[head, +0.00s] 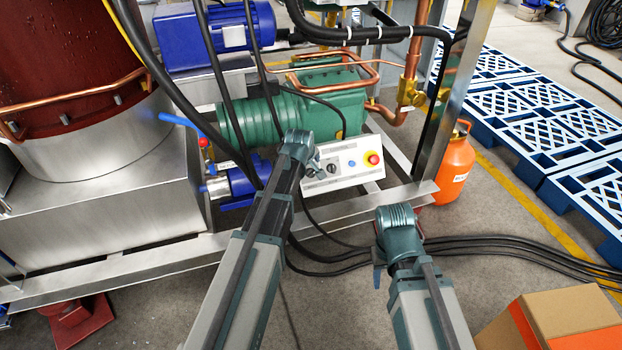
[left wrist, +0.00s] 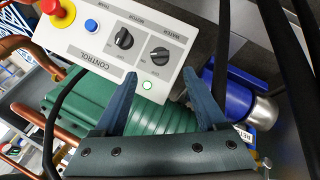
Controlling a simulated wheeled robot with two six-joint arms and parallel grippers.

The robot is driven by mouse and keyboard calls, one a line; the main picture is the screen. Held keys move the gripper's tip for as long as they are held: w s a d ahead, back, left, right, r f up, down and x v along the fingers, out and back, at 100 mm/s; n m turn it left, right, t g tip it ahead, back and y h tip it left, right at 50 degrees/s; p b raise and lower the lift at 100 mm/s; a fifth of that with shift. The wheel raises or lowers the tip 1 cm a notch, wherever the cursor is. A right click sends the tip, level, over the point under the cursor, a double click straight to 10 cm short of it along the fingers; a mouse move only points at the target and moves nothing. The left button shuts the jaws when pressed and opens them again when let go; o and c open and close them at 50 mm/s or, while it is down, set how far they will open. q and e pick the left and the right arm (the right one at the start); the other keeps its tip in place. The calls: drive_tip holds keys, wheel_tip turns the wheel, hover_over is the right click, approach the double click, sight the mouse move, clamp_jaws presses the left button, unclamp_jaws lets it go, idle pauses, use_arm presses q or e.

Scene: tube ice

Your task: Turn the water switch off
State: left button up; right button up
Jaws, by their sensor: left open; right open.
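The white control panel (head: 342,178) on the machine frame also fills the upper left wrist view (left wrist: 85,45). The water switch (left wrist: 159,55) is the black knob nearest my fingertips, with lettering beside it; its exact setting is hard to read. A second black knob, the motor switch (left wrist: 124,38), sits beside it. My left gripper (left wrist: 161,74) is open and empty, its fingers spread across the panel's edge around a small pale round light (left wrist: 147,86). In the head view my left gripper (head: 313,165) partly covers the panel's left end. My right gripper (head: 378,272) hangs low, apart from the panel.
The panel also carries a blue button (head: 351,163) and a red stop button (head: 373,159). A green motor (head: 245,122) stands behind it. Black cables (head: 480,245) run along the floor. An orange gas bottle (head: 456,170) and a cardboard box (head: 560,318) stand right.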

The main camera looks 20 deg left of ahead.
sight(311, 173)
use_arm(q)
drive_tip(key=b+x, duration=0.6)
drive_tip(key=x, duration=0.3)
clamp_jaws()
